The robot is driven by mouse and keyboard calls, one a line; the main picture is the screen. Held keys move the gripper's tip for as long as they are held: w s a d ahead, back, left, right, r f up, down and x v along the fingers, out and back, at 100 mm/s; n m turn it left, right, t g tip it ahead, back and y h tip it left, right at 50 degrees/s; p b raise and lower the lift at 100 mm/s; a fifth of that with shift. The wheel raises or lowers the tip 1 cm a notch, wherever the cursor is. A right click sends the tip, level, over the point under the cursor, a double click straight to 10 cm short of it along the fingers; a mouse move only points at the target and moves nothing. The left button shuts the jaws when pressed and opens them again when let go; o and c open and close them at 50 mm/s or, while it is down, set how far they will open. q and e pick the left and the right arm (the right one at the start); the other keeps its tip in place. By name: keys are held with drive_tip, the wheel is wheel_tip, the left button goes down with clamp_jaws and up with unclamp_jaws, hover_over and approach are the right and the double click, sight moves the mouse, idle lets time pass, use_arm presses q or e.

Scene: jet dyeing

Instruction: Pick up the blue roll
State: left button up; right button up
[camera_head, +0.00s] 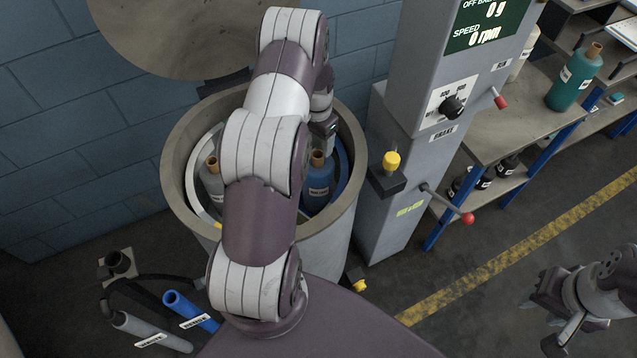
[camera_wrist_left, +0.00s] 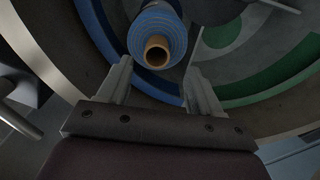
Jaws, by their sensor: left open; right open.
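The blue roll (camera_head: 319,188) stands inside the round drum (camera_head: 179,155), at the right side of its opening. Its brown core end points up, and a white label is on its side. In the left wrist view the blue roll (camera_wrist_left: 137,35) is at the top, with its core facing the camera. My left gripper (camera_wrist_left: 160,76) is open, with its fingers on either side of and just below the core end; contact is not clear. In the head view my left arm hides most of that gripper and the drum's middle. My right gripper (camera_head: 548,315) is open and empty at the lower right.
A grey roll (camera_head: 212,184) stands in the drum's left side. A grey control column (camera_head: 395,205) with a yellow button and red-knobbed levers rises right of the drum. Blue and grey tubes (camera_head: 190,312) lie at lower left.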

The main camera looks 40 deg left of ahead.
sight(318, 153)
use_arm(q)
drive_tip(key=f, duration=0.1)
drive_tip(key=f+p, duration=0.1)
drive_tip(key=f, duration=0.3)
drive_tip(key=shift+s+d, duration=0.15)
drive_tip(key=shift+d, duration=0.1)
drive_tip(key=shift+f, duration=0.5)
drive_tip(key=shift+r, duration=0.1)
clamp_jaws()
